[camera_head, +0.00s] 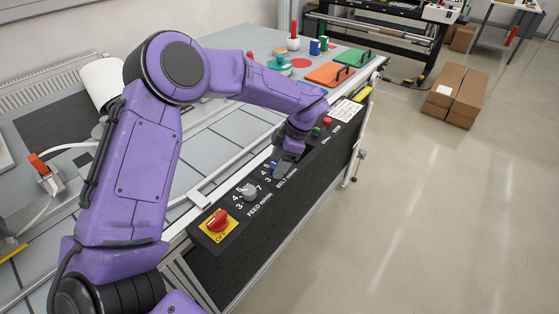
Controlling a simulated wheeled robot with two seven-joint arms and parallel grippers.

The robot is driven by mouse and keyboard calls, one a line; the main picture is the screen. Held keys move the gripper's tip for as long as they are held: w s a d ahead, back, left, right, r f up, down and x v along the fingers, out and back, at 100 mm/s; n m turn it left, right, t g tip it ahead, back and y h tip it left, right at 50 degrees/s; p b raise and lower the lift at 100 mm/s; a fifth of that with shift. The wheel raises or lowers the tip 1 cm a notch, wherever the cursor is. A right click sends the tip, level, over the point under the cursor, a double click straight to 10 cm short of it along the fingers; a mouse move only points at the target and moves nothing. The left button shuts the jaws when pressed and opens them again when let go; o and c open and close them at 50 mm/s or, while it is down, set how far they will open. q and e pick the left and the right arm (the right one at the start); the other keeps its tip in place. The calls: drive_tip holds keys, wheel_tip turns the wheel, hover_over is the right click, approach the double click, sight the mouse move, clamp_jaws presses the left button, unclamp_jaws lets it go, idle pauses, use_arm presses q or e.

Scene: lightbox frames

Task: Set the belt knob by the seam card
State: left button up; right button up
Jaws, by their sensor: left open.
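The belt knob (274,167) is the blue knob on the black control panel, above the "BELT m/min" label. Only part of it shows, as my left gripper (283,167) covers the rest. The left gripper is open and pointed down at this knob. I cannot tell whether its fingers touch the knob, and the knob's pointer is hidden. A white card with small dark print (343,111), likely the seam card, lies at the panel's far end; its text is too small to read. My right gripper is out of view.
A grey feed knob (249,191) and a red switch on a yellow plate (218,221) are nearer on the panel. Green (316,132) and red (328,121) buttons are beyond my gripper. Orange (330,74) and green (355,56) boards lie on the bench.

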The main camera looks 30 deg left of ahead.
use_arm(q)
drive_tip(key=c, duration=1)
drive_tip(key=shift+w, duration=0.1)
drive_tip(key=shift+c, duration=0.2)
drive_tip(key=shift+n, duration=0.3)
drive_tip(key=shift+a+n+g+h, duration=0.1)
drive_tip(key=shift+n+g+h, duration=0.2)
drive_tip(key=shift+n, duration=0.4)
drive_tip(key=shift+n+h+p, duration=0.3)
drive_tip(key=shift+n, duration=0.4)
drive_tip(key=shift+w+a+n+g+h, duration=0.1)
drive_tip(key=shift+n+g+h, duration=0.25)
drive_tip(key=shift+n, duration=0.85)
drive_tip(key=shift+n+h+b, duration=0.55)
drive_tip(key=shift+n+b, duration=0.1)
drive_tip(key=shift+n, duration=0.75)
